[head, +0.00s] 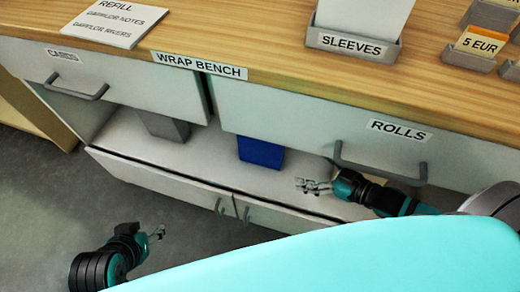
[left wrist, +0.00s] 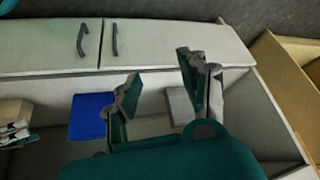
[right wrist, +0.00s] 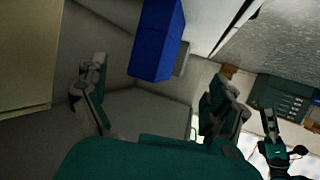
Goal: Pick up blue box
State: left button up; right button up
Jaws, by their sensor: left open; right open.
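The blue box (head: 260,152) stands on the open shelf under the wrap bench drawers, its top partly hidden by the drawer front in the head view. It also shows in the left wrist view (left wrist: 90,115) and, close up, in the right wrist view (right wrist: 157,42). My right gripper (head: 303,186) is open and empty, to the right of the box and apart from it. In the right wrist view the box lies beyond and between the fingers. My left gripper (head: 158,232) is open and empty over the floor in front of the cabinet, left of the box.
A grey box (head: 164,126) stands on the same shelf, left of the blue one. Drawers with handles labelled CARDS (head: 68,92) and ROLLS (head: 380,170) overhang the shelf. Cabinet doors (head: 180,188) are below. The bench top (head: 240,40) holds a REFILL card and a SLEEVES holder (head: 352,42).

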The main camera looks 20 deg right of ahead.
aim_at(279, 154)
pick_arm(q)
jog(key=w+d+r+t+h+b, duration=0.45)
jog(key=w+r+t, duration=0.75)
jog(key=r, duration=0.3)
pick_arm(e)
jog(key=x, duration=1.1)
jog(key=shift+w+a+f, duration=0.15)
jog(key=shift+w+a, duration=0.1)
jog(key=shift+w+a+f, duration=0.15)
jog(key=shift+w+a, duration=0.05)
jog(key=shift+w, duration=0.15)
jog(key=b+x, duration=0.2)
jog(key=x, duration=0.2)
jog(key=shift+f+b, duration=0.25)
jog(key=shift+b, duration=0.1)
jog(key=shift+w+a, duration=0.1)
jog(key=shift+w, duration=0.15)
jog(key=c, duration=1.5)
jog(key=shift+c, duration=0.8)
pick_arm(q)
jog(key=s+r+t, duration=0.2)
jog(key=r+t, duration=0.1)
jog(key=r, duration=0.2)
jog(key=s+d+r+t+h, duration=0.1)
jog(key=s+r+t, duration=0.1)
jog(key=r+t, duration=0.2)
notch_tip(279, 154, up, 2)
jog(key=shift+s+d+m, duration=0.15)
jog(key=shift+s+m, duration=0.1)
jog(key=shift+m, duration=0.15)
